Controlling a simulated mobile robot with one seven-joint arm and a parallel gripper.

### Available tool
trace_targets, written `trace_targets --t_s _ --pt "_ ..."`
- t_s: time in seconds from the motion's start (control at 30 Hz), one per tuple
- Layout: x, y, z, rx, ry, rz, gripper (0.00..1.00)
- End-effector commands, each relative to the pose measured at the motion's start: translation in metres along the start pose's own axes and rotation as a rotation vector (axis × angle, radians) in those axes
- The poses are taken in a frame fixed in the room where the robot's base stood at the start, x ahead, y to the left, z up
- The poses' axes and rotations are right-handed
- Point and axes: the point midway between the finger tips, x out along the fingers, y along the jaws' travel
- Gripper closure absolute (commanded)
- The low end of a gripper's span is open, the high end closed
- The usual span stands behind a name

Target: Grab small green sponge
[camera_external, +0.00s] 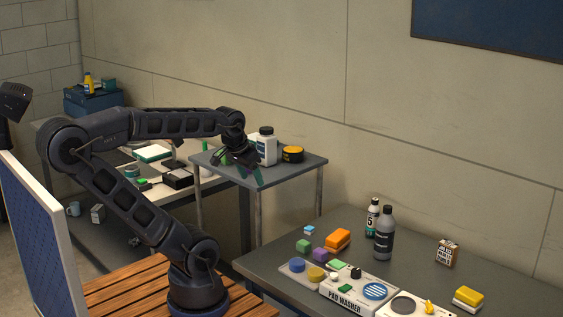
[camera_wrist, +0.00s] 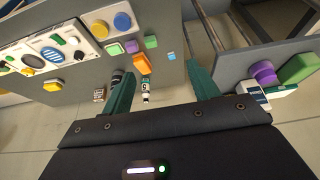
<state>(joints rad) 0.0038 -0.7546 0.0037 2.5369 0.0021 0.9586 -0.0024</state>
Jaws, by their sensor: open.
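Several green pieces are in view, and I cannot tell for certain which is the small green sponge. A small green block (camera_external: 303,245) lies on the right-hand table beside a purple block (camera_external: 320,254); it also shows in the wrist view (camera_wrist: 151,42). A flatter light green piece (camera_external: 337,264) lies nearer the pad washer; the wrist view shows it too (camera_wrist: 113,49). A larger green block (camera_wrist: 298,68) is at the right of the wrist view. My gripper (camera_external: 238,168) is open and empty by the raised shelf, away from the small green block. Its green fingers (camera_wrist: 160,70) are spread apart.
An orange block (camera_external: 338,239), a dark bottle (camera_external: 384,236) and the pad washer (camera_external: 355,291) are near the small green block. The table's left front corner is clear.

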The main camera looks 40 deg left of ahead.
Motion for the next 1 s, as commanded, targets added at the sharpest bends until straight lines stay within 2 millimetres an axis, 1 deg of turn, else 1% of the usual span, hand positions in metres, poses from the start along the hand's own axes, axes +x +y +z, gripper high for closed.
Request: trace_targets --t_s 0.2,0.27,0.37,0.77,1.0 --pt "0.003 0.001 -0.002 0.018 -0.008 0.003 0.40" --pt "0.007 0.002 -0.005 0.046 -0.021 0.007 0.40" --pt "0.019 0.006 -0.013 0.127 -0.051 0.025 0.40" --pt "0.089 0.019 -0.051 0.541 -0.159 0.178 0.40" --pt "0.136 0.021 -0.068 0.770 -0.175 0.300 0.40"
